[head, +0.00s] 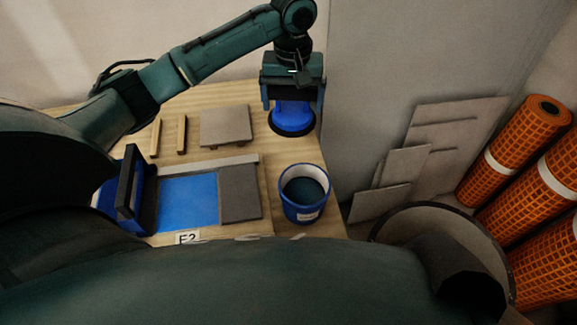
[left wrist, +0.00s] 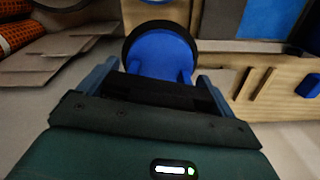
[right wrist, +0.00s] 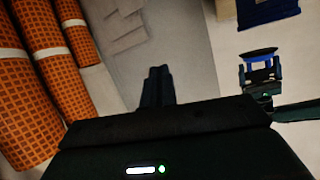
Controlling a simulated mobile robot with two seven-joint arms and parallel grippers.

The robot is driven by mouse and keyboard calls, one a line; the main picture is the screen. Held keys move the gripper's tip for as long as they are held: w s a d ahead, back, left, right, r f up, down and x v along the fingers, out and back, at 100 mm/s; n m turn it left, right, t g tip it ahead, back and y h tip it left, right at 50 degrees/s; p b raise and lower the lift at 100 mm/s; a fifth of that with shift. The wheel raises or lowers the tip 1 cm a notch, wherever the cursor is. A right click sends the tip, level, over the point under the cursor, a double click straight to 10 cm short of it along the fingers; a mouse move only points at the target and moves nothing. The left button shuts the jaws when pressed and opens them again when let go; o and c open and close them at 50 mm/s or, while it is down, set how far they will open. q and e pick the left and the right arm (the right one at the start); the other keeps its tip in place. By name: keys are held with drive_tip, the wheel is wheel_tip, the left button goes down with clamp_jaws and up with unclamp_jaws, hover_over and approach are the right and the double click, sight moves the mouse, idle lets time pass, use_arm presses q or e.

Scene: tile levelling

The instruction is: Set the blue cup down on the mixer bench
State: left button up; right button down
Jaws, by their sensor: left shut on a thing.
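The blue cup (head: 292,116) is a suction cup with a black rim, rim facing down. My left gripper (head: 292,98) is shut on its upper part. The cup is at the back right corner of the wooden bench (head: 325,215) in the head view; I cannot tell whether it touches the wood. The cup fills the upper middle of the left wrist view (left wrist: 160,55) and also shows in the right wrist view (right wrist: 261,53). My right gripper (right wrist: 157,85) has its fingers together, with nothing seen between them.
On the bench are a blue bucket (head: 303,211), a grey tile (head: 226,125), two wooden strips (head: 181,134) and a blue patch (head: 188,202) beside a grey slab (head: 240,193). Grey boards (head: 404,165), a round bin (head: 390,235) and orange mesh rolls (head: 515,145) stand right of the bench.

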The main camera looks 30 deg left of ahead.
use_arm(q)
drive_tip(key=w+a+f+n+b, duration=0.1)
drive_tip(key=f+b, duration=0.1)
drive_tip(key=f, duration=0.4)
drive_tip(key=w+a+f+b, duration=0.1)
drive_tip(key=f+b, duration=0.1)
drive_tip(key=f, duration=0.4)
drive_tip(key=w+a+f+n+b, duration=0.1)
drive_tip(key=f+b, duration=0.1)
drive_tip(key=f, duration=0.4)
drive_tip(key=shift+w+n, duration=0.15)
drive_tip(key=shift+n, duration=0.15)
use_arm(e)
drive_tip(key=shift+s+d+f+t, duration=0.15)
drive_tip(key=shift+f+t, duration=0.15)
drive_tip(key=shift+f, duration=0.2)
drive_tip(key=shift+s+d+f+t, duration=0.1)
drive_tip(key=shift+f+t, duration=0.2)
drive_tip(key=shift+f, duration=0.15)
use_arm(q)
drive_tip(key=shift+f, duration=0.15)
use_arm(e)
drive_tip(key=shift+r, duration=0.15)
use_arm(q)
drive_tip(key=o, duration=0.8)
drive_tip(key=shift+a, duration=0.1)
